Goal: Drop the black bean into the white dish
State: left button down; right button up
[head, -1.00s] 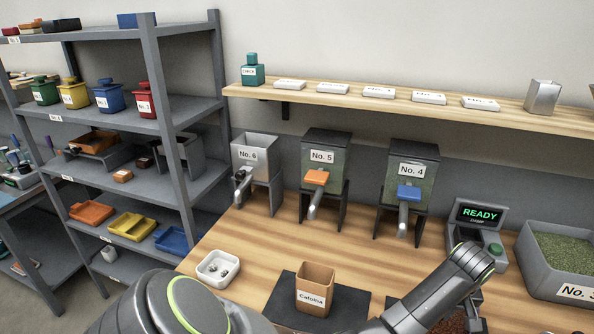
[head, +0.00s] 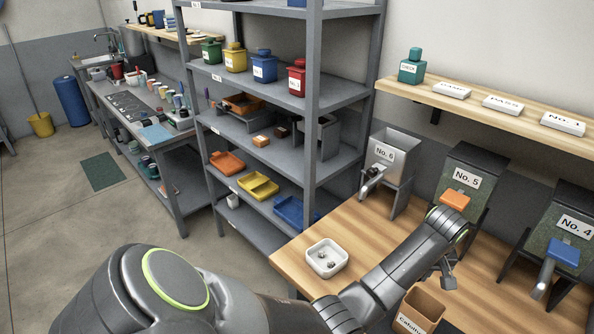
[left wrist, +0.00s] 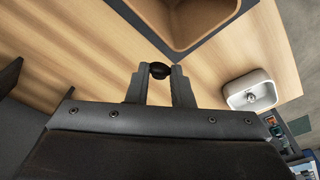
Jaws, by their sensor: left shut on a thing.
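My left gripper (head: 447,277) is above the table beside the tan box, below the No. 5 hopper. In the left wrist view its two fingers (left wrist: 160,72) are shut on a small black bean (left wrist: 160,70) at their tips. The white dish (head: 312,262) stands on the table's left part, to the left of my gripper. Small greyish pieces lie in it. The dish also shows at the right of the left wrist view (left wrist: 232,98), apart from the fingers. My right gripper is not in view.
The open tan box (head: 417,318) stands close below my left gripper. The No. 6 hopper (head: 391,153), No. 5 hopper (head: 468,180) and No. 4 hopper (head: 572,224) line the table's back. Grey shelving (head: 314,110) stands beyond the table's left edge. Bare wood surrounds the dish.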

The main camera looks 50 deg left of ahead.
aim_at(327, 258)
jog(key=k+u, duration=0.15)
jog(key=u, duration=1)
jog(key=i+l, duration=0.2)
jog(key=l, duration=0.15)
jog(key=i+l, duration=0.15)
jog(key=l, duration=0.2)
jog(key=i+l+z, duration=0.1)
jog(key=i+l, duration=0.1)
jog(key=l, duration=0.1)
